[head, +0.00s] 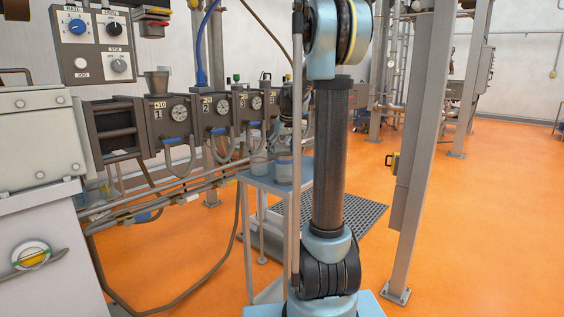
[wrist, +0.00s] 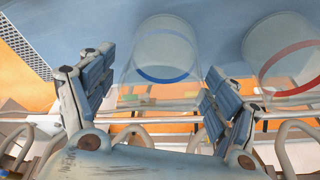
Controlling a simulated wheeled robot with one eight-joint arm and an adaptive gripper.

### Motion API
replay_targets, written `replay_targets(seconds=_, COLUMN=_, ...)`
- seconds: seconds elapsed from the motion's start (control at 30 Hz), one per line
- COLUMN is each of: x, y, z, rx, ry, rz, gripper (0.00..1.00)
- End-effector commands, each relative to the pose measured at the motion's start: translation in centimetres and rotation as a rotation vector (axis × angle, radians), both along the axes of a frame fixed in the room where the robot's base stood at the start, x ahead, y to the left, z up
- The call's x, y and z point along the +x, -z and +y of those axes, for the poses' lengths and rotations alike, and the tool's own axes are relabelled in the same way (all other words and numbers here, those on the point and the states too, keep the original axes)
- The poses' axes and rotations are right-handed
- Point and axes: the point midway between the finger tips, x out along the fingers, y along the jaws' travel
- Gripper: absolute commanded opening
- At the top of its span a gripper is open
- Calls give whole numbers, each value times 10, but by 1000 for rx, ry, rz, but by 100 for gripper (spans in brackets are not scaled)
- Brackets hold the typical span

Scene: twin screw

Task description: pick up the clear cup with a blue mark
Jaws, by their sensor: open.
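The clear cup with a blue mark (wrist: 168,48) shows at the top middle of the wrist view, a blue ring around it. My gripper (wrist: 157,64) is open, its two padded fingers either side of the cup's near part. I see no clear contact between fingers and cup. Nothing is held. In the head view two clear cups stand on a small blue stand (head: 262,184), left of my arm's column. Their marks are too small there to tell which is which. My gripper is mostly hidden behind the arm in the head view.
A clear cup with a red mark (wrist: 286,52) stands close to the right of my right finger. A row of grey machine units with gauges (head: 168,115) and pipes runs behind the stand. A steel post (head: 412,150) rises at right. Orange floor is open farther right.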

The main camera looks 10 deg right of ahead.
Motion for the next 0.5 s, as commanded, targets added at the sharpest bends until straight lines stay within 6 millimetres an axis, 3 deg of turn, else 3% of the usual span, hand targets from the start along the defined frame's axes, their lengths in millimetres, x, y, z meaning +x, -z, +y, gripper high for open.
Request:
replay_targets(seconds=0.2, x=7, y=24, z=3, rx=0, ry=0, rz=0, gripper=81)
replay_targets(seconds=0.5, x=8, y=27, z=3, rx=0, ry=0, rz=0, gripper=81)
